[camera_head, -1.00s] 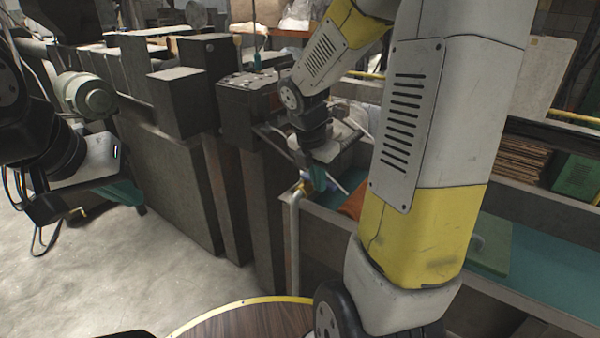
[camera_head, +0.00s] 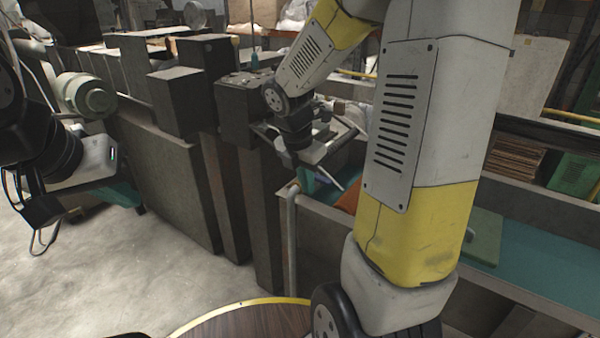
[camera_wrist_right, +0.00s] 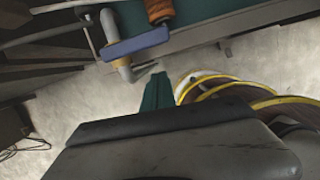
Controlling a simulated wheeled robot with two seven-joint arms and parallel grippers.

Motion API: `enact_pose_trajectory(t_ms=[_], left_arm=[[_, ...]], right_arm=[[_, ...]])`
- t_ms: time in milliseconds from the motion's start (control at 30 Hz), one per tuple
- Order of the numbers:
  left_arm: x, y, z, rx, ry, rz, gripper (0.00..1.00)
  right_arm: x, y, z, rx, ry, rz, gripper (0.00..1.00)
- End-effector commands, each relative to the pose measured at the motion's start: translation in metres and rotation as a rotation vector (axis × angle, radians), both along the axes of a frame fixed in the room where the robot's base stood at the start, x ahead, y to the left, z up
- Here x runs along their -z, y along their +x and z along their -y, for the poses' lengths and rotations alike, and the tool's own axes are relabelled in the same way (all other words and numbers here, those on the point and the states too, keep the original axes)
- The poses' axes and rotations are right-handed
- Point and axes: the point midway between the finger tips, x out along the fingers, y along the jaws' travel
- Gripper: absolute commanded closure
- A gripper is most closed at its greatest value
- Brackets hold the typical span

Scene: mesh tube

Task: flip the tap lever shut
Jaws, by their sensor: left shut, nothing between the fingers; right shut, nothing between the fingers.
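The grey tap pipe (camera_head: 291,235) stands upright at the near corner of the bench in the head view. In the right wrist view the pipe (camera_wrist_right: 108,24) shows with the blue lever (camera_wrist_right: 138,43) lying across it. In the head view the lever cannot be made out beside my right gripper (camera_head: 308,183), which is close to the pipe top. In the right wrist view my right gripper's teal fingers (camera_wrist_right: 158,92) are shut and empty, a little below the lever in the picture and apart from it. My left gripper (camera_head: 128,193) is shut and empty, far to the left.
Dark blocks (camera_head: 165,185) stand left of the pipe. The bench trough (camera_head: 535,265) with a teal bottom lies to the right. A round wooden table top (camera_head: 245,322) with a yellow rim is at the front. The concrete floor (camera_head: 110,265) is open at the left.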

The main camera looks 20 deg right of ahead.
Motion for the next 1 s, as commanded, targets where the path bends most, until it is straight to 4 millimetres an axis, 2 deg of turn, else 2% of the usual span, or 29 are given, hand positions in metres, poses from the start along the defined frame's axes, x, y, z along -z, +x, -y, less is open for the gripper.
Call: enact_pose_trajectory(t_ms=[300, 500, 667, 1000], left_arm=[[0.000, 0.000, 0.000, 0.000, 0.000, 0.000, 1.00], [0.000, 0.000, 0.000, 0.000, 0.000, 0.000, 1.00], [0.000, 0.000, 0.000, 0.000, 0.000, 0.000, 1.00], [0.000, 0.000, 0.000, 0.000, 0.000, 0.000, 1.00]], right_arm=[[-0.064, -0.008, -0.016, 0.000, 0.000, 0.006, 1.00], [-0.090, -0.013, -0.021, 0.000, 0.000, 0.002, 1.00], [-0.097, -0.015, -0.023, 0.000, 0.001, -0.001, 1.00], [-0.097, -0.016, -0.023, 0.009, 0.004, 0.003, 1.00]])
